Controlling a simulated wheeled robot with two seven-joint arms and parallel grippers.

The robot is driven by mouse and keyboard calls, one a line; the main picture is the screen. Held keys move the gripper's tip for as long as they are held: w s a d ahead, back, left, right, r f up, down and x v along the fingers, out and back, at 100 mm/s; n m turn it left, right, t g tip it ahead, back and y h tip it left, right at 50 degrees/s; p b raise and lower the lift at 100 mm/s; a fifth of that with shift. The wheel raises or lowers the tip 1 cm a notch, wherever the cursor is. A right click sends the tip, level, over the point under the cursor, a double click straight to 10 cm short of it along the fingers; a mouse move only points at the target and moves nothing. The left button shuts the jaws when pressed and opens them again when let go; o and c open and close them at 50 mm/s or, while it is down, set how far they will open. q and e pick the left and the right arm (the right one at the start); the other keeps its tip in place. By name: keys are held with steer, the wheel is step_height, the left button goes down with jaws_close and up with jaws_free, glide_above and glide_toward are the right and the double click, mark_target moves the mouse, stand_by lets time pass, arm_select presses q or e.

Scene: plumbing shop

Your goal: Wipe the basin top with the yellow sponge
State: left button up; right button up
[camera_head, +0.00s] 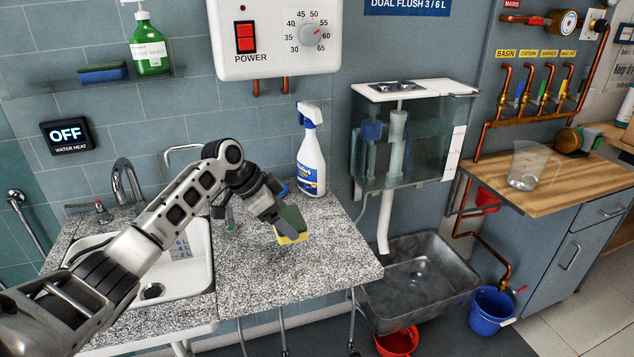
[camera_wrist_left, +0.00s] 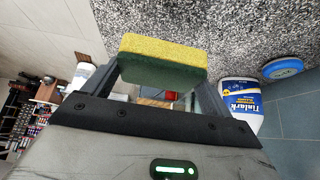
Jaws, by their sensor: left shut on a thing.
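The yellow sponge (camera_head: 291,225), with a dark green scouring side, is held by my left gripper (camera_head: 280,219) over the speckled grey basin top (camera_head: 310,265), right of the sink. In the left wrist view, the sponge (camera_wrist_left: 165,60) sits between the two fingers, its yellow face toward the speckled surface. I cannot tell whether it touches the top. The white sink basin (camera_head: 195,265) is set in the top at the left, partly behind my left arm. My right gripper is not in view.
A white spray bottle (camera_head: 311,155) and a blue round item (camera_wrist_left: 282,68) stand at the back of the top. A tap (camera_head: 127,180) is behind the sink. Right of the top are a glass-fronted cistern (camera_head: 425,145), a grey trough (camera_head: 425,285) and a blue bucket (camera_head: 490,312).

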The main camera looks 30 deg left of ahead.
arm_select(q)
steer(key=shift+r, duration=0.3)
steer(key=shift+s+d+r, duration=0.25)
steer(key=shift+d+r, duration=0.05)
steer(key=shift+r, duration=0.05)
steer(key=s+d+r, duration=0.6)
steer(key=r, duration=0.1)
steer(key=shift+s+d+r, duration=0.15)
steer(key=shift+d, duration=0.25)
stand_by(0.6)
